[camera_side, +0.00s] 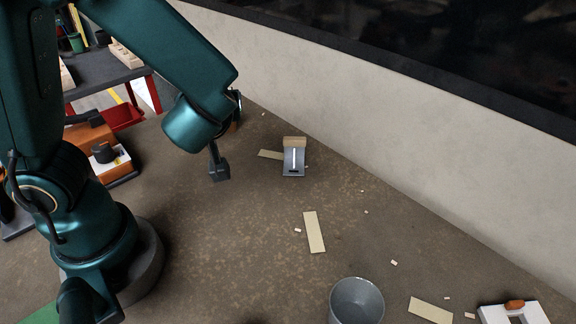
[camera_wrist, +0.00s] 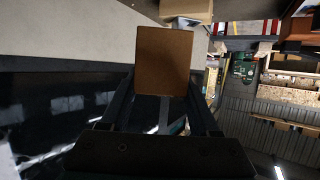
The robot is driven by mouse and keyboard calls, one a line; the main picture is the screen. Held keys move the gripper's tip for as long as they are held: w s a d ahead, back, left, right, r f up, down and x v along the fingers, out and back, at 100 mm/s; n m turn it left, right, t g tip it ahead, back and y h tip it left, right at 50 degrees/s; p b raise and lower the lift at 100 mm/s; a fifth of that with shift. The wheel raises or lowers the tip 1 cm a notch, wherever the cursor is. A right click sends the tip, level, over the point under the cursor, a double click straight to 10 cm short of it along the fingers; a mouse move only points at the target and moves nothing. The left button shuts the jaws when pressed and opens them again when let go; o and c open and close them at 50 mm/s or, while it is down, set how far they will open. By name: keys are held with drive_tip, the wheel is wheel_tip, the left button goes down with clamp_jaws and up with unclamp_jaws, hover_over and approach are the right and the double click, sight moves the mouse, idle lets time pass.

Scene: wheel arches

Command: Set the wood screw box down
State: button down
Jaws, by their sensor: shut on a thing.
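A plain brown box (camera_wrist: 164,60), which I take for the wood screw box, fills the middle of the wrist view. My gripper (camera_wrist: 163,90) is shut on it, with a dark finger along each side. In the side view my gripper (camera_side: 219,172) is the dark part hanging below the teal wrist, above the brown worktop. The held box cannot be made out there. To its right, a tan block (camera_side: 295,142) sits at the back end of a grey sloped piece (camera_side: 292,163) with a white stripe. A tan block also shows past the held box in the wrist view (camera_wrist: 187,10).
Flat pale strips (camera_side: 314,232) and small scraps lie on the worktop (camera_side: 220,260). A grey metal bucket (camera_side: 357,302) and a white piece with an orange item (camera_side: 514,306) stand at the front right. A pale wall (camera_side: 400,130) runs along the back.

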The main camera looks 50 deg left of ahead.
drive_tip(key=s+a+f+n+g+y, duration=0.2)
drive_tip(key=s+a+f+n+g, duration=0.35)
drive_tip(key=a+n+g, duration=0.2)
drive_tip(key=shift+m, duration=0.25)
drive_tip(key=shift+s+d+f, duration=0.1)
drive_tip(key=shift+s+f, duration=0.1)
drive_tip(key=shift+f, duration=1)
drive_tip(key=shift+s+d+f, duration=0.1)
drive_tip(key=shift+s+f, duration=0.05)
drive_tip(key=shift+f, duration=1)
drive_tip(key=shift+s+f, duration=0.2)
drive_tip(key=shift+f, duration=1)
drive_tip(key=shift+c, duration=0.6)
unclamp_jaws()
